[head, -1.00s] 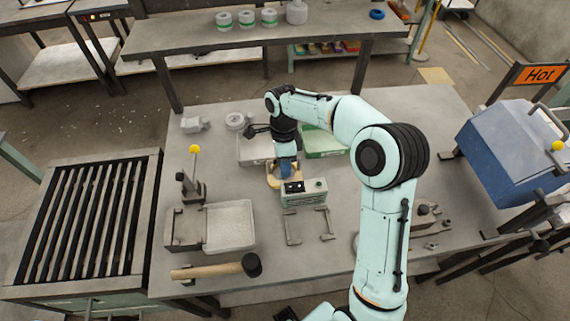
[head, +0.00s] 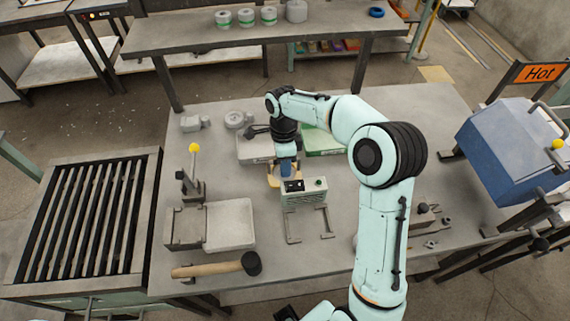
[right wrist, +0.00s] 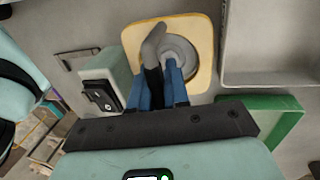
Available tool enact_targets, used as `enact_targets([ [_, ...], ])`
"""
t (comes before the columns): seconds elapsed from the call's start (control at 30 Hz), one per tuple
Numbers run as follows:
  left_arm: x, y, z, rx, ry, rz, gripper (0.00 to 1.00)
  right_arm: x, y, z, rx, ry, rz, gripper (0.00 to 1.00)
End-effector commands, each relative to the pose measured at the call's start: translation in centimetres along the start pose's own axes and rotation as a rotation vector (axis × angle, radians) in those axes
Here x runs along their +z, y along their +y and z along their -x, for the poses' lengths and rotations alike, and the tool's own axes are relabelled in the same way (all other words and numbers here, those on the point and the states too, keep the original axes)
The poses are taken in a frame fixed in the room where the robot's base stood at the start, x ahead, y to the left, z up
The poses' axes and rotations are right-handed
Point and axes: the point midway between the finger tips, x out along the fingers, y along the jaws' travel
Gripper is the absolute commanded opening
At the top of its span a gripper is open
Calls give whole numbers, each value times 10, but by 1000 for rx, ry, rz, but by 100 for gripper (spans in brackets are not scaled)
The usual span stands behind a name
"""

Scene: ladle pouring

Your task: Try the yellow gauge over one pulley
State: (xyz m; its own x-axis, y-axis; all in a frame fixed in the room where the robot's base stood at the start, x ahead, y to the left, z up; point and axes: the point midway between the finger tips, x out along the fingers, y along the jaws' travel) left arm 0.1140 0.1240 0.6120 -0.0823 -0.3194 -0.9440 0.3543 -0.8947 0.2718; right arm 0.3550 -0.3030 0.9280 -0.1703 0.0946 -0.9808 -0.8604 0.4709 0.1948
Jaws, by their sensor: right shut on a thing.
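The yellow gauge (right wrist: 198,25) shows in the right wrist view as a flat, square plate with rounded corners around a grey round pulley (right wrist: 186,52). A bent grey piece with a dark lower part (right wrist: 152,50) stands over the plate and runs down between the blue fingers. My right gripper (right wrist: 160,85) is shut on this upright part, which looks like the gauge's handle. In the head view my right gripper (head: 287,170) points down at the yellow plate (head: 273,180), mostly hiding it. I cannot tell whether the plate touches the pulley or table. My left gripper is not in view.
A small switch box (head: 303,191) stands close in front of the gauge. A pale tray (head: 250,147) and a green tray (head: 322,143) lie behind. A mallet (head: 215,268), a lever fixture (head: 190,185) and a blue box (head: 508,150) stand farther off.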

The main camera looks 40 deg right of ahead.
Motion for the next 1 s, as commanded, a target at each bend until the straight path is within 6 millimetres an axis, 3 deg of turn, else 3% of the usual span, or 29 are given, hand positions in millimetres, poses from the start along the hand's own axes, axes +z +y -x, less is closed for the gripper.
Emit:
enact_targets([
  [0.03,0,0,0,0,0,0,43,0,0,1,-1,-1,0,0],
  [0.07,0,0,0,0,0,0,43,0,0,1,-1,-1,0,22],
  [0.13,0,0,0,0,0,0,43,0,0,1,-1,0,0,45],
  [0.43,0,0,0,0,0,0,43,0,0,1,0,0,0,46],
  [0.57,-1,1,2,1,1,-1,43,0,-1,11,-3,-1,0,46],
  [1.0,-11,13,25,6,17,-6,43,1,-1,105,-6,-2,0,46],
])
